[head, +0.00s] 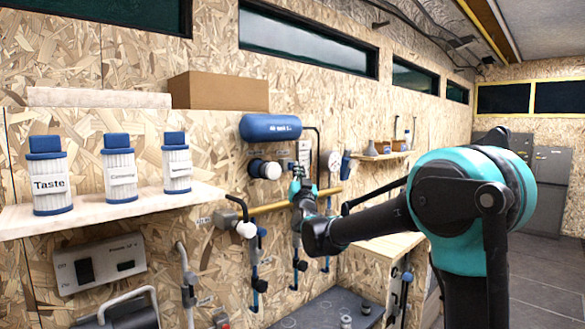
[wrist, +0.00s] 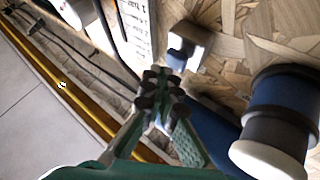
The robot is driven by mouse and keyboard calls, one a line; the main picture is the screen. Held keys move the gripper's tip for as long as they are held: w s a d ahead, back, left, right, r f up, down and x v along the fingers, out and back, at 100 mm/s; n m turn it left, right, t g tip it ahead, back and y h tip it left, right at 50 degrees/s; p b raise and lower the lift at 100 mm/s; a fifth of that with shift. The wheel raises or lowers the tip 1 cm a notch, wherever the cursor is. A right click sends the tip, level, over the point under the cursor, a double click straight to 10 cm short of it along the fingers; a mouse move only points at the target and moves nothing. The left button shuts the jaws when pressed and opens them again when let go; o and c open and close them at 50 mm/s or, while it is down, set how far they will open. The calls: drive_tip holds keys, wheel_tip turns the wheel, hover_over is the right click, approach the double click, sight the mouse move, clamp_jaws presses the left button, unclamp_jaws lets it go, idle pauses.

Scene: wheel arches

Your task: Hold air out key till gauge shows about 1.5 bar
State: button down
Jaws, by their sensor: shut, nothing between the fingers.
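My gripper (head: 302,190) is in front of the chipboard wall, below the blue air tank (head: 270,128). In the wrist view its fingertips (wrist: 160,84) are together and hold nothing. A small pale block with a bluish part (wrist: 188,46) is on the wall just beyond the fingertips, and a gap seems to show between them. I cannot tell whether this block is the air out key. A small round white gauge (head: 334,160) is on the wall right of my gripper. Its needle and numbers are too small to read.
A blue-and-white round fitting (head: 265,169) sticks out left of my gripper; a similar one shows large in the wrist view (wrist: 280,120). A yellow pipe (head: 268,208) runs behind my gripper. A shelf with white-and-blue canisters (head: 120,205) stands left. A printed label (wrist: 137,25) is near the fingertips.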

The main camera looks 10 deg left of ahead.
drive_tip(key=shift+s+d, duration=0.15)
drive_tip(key=s+d, duration=0.1)
drive_tip(key=d, duration=0.1)
drive_tip(key=s+d, duration=0.2)
idle(0.7)
drive_tip(key=shift+f, duration=0.1)
